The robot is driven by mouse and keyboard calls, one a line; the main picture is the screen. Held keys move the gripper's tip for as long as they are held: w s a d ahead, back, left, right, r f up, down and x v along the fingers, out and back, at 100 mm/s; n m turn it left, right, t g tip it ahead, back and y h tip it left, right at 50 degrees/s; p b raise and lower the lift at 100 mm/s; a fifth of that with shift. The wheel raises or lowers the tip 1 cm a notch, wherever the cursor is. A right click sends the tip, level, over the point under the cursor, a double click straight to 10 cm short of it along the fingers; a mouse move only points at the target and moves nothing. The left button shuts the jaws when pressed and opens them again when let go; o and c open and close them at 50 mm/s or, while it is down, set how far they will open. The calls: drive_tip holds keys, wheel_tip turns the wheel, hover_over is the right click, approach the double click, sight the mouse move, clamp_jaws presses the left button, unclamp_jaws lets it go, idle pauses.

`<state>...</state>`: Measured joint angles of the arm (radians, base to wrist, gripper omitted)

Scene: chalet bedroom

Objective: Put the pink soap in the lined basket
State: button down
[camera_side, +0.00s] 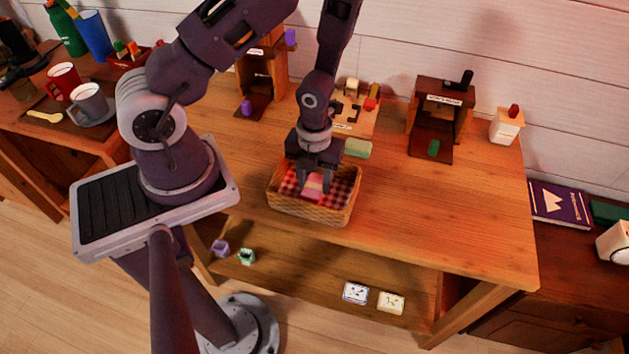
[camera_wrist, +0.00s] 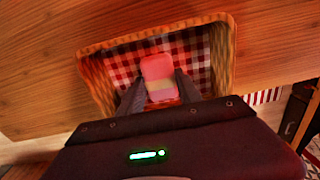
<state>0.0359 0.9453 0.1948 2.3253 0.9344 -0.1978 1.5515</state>
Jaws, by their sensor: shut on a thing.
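The pink soap (camera_side: 313,186) is between the fingers of my gripper (camera_side: 314,186), inside the outline of the lined basket (camera_side: 312,211). The basket is woven, with a red and white checked lining, and stands on the wooden table. I cannot tell whether the soap touches the lining.
A pale green block (camera_side: 358,148) lies behind the basket. Wooden stands (camera_side: 441,112) and a white dispenser (camera_side: 506,126) with a red top are along the back of the table (camera_side: 440,205). The tabletop right of the basket is clear. Small boxes (camera_side: 355,293) lie on the lower shelf.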

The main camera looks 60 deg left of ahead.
drive_tip(key=shift+f, duration=0.3)
drive_tip(key=shift+f, duration=0.1)
drive_tip(key=c, duration=0.8)
unclamp_jaws()
wheel_tip(320, 180, up, 12)
wheel_tip(320, 180, up, 12)
drive_tip(key=n+t+y, duration=0.2)
drive_tip(key=n+y, duration=0.1)
drive_tip(key=n, duration=0.8)
hover_over(315, 184)
drive_tip(key=s+a, duration=0.2)
drive_tip(key=s+d+r+n+t+h, duration=0.1)
drive_tip(key=s+d+r+n, duration=0.1)
drive_tip(key=n, duration=0.3)
drive_tip(key=s+d+r+n+t+h, duration=0.1)
drive_tip(key=s+d+r+n, duration=0.1)
drive_tip(key=r+n, duration=0.3)
drive_tip(key=s+d+r+n+t+h, duration=0.1)
drive_tip(key=s+d+r+n, duration=0.2)
drive_tip(key=n, duration=0.3)
drive_tip(key=shift+s+r+t, duration=0.3)
drive_tip(key=shift+s+r, duration=0.2)
drive_tip(key=shift+s, duration=0.15)
